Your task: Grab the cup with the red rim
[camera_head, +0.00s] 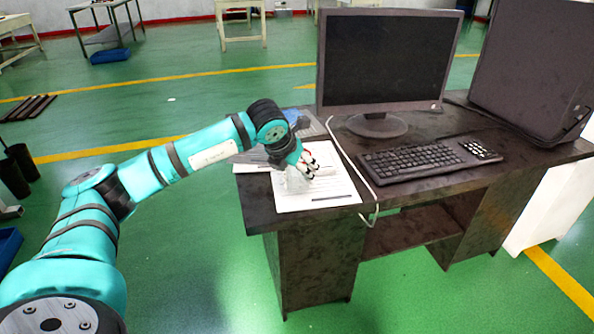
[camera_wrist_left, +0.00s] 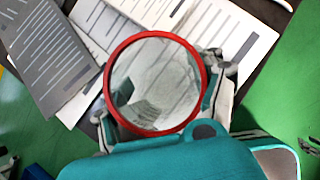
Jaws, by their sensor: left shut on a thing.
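The cup with the red rim (camera_wrist_left: 199,108) fills the middle of the left wrist view, seen from above through its open mouth; its walls look clear. My left gripper (camera_wrist_left: 165,100) is shut on the cup, with a finger on either side of it. In the head view the left gripper (camera_head: 305,168) is over the papers at the left end of the desk, and the cup is small and mostly hidden there. I cannot tell whether the cup touches the papers. My right gripper is not in view.
Printed papers (camera_head: 320,194) lie under the gripper on the dark desk (camera_head: 420,190). A monitor (camera_head: 385,60), a keyboard (camera_head: 415,160) and a black case (camera_head: 530,70) stand to the right. A white cable (camera_head: 352,165) runs beside the papers.

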